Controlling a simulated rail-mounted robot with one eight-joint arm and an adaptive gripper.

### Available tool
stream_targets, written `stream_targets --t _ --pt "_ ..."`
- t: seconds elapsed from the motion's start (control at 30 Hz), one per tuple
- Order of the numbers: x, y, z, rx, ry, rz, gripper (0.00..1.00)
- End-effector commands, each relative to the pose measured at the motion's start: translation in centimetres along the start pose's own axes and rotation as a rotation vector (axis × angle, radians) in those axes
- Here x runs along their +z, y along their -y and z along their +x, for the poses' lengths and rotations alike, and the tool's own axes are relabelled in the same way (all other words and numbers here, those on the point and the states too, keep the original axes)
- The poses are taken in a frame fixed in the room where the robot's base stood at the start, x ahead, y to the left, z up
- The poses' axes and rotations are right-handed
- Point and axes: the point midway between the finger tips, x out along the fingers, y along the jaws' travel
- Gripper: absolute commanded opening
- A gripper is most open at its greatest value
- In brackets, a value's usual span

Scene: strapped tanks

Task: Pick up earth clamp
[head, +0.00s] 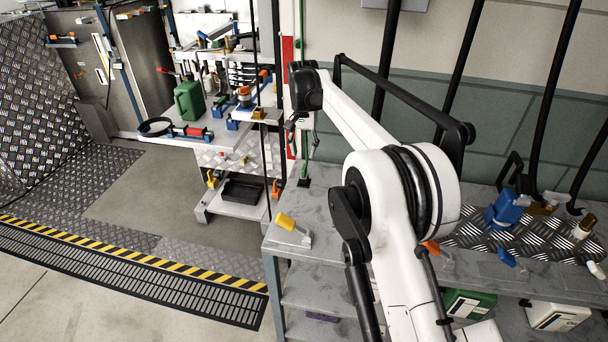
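My white arm reaches from the lower right up to a dark wrist joint near the wall. My gripper (299,124) appears to hang below that joint, small and dark, close to the right end of the far workbench. Its fingers are too small to tell open from shut. I cannot identify the earth clamp for certain. Small clamp-like items in view are an orange one (276,188) and a yellow one (212,180) at the far bench's lower front, and a yellow-handled item (287,222) lying on the near grey bench.
The far workbench (200,150) carries a green canister (189,101) and several small tools. A black tray (243,190) sits on its lower shelf. The near grey bench (325,195) has bare room at its left. Blue fittings (507,208) and black pipes stand at right. The floor at left is clear.

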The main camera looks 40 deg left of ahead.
Motion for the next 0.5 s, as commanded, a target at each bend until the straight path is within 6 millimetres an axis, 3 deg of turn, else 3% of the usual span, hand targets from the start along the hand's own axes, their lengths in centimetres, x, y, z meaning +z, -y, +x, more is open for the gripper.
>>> stream_targets --t 0.1,0.5 --pt "0.0 0.0 1.7 0.000 0.000 0.000 0.33" --pt "0.0 -0.2 4.4 0.000 0.000 0.000 0.33"
